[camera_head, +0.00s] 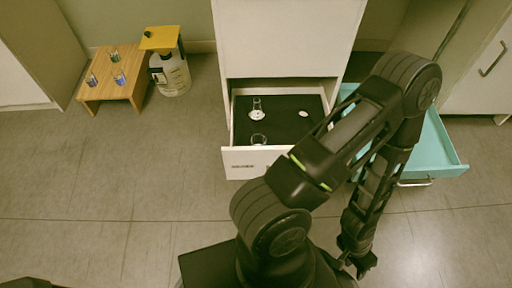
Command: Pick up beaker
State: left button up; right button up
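A small clear glass vessel (258,139), perhaps a beaker, sits near the front of the open white drawer (240,161). Behind it stands a narrow-necked glass vessel (257,112) with a pale base. Three small glass vessels with bluish or greenish contents, at left (92,80), right (119,77) and back (114,56), stand on a low wooden table (107,92). My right gripper is not in view.
A small white object (303,113) lies on the drawer's dark lining. A white container with a yellow top (172,74) stands beside the wooden table. An open turquoise drawer (440,150) is at right, partly behind my arm. The floor at left is clear.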

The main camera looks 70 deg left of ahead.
aim_at(258, 140)
jog(key=u, duration=2.45)
jog(key=i, duration=0.5)
jog(key=k, duration=0.5)
jog(key=j+z, duration=0.1)
jog(key=z, duration=0.3)
jog(key=j+z, duration=0.1)
jog(key=z, duration=0.25)
jog(key=j+z, duration=0.15)
jog(key=z, duration=0.25)
jog(key=k+j+z, duration=0.2)
jog(key=j, duration=0.2)
jog(key=j+z, duration=0.15)
jog(key=j, duration=0.2)
jog(key=k+j+z, duration=0.2)
jog(key=j, duration=0.15)
jog(key=k+j+z, duration=0.15)
jog(key=j, duration=0.2)
jog(key=k+j, duration=0.15)
jog(key=j, duration=0.2)
